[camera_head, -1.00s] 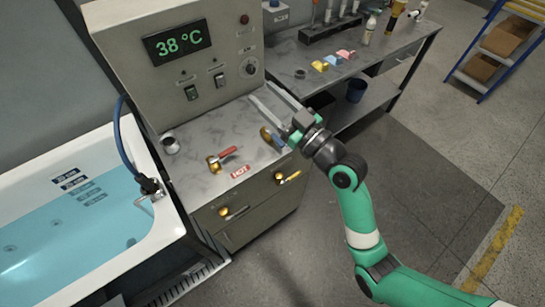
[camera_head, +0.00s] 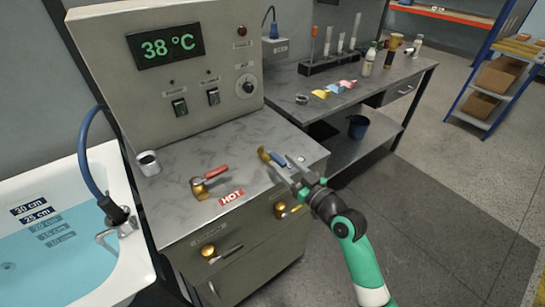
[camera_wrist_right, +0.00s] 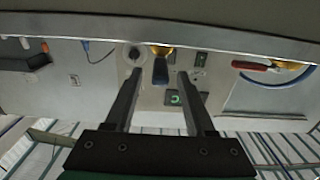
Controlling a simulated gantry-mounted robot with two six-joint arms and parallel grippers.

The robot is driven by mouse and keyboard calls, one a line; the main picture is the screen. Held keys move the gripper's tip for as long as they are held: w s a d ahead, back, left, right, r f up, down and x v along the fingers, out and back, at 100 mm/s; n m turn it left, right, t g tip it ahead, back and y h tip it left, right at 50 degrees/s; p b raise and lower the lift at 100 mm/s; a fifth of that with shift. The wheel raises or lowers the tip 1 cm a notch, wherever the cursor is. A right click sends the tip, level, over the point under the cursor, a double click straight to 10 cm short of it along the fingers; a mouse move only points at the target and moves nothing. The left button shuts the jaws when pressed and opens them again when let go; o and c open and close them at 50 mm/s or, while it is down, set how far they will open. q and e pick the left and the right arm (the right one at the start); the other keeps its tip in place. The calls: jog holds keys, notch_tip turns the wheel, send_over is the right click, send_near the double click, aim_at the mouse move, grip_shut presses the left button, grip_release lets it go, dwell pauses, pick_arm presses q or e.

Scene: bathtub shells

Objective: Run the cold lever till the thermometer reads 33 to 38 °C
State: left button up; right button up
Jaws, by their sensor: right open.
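The thermometer display (camera_head: 165,46) on the panel reads 38 °C in green. The cold lever, a brass fitting (camera_head: 264,154) with a blue handle, stands at the right end of the marble top; its handle is partly covered by my gripper. The blue handle (camera_wrist_right: 160,71) also shows in the right wrist view, between the two fingers. My right gripper (camera_head: 285,164) is open at the lever, with a gap on each side of the handle; I cannot tell if either finger touches it. My left gripper is not in view.
The red hot lever (camera_head: 209,178) stands left of the cold one, by a HOT label (camera_head: 231,196). A metal cup (camera_head: 148,164) stands at the left. The bathtub (camera_head: 128,262) holds blue water. A bench (camera_head: 300,97) with bottles and tubes stands behind on the right.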

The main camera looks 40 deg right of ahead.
aim_at(269, 150)
jog(key=w, duration=0.2)
jog(key=w+b, duration=0.1)
jog(key=w, duration=0.2)
jog(key=shift+w+d+b, duration=0.3)
jog(key=shift+w, duration=0.1)
grip_shut()
dwell(0.9)
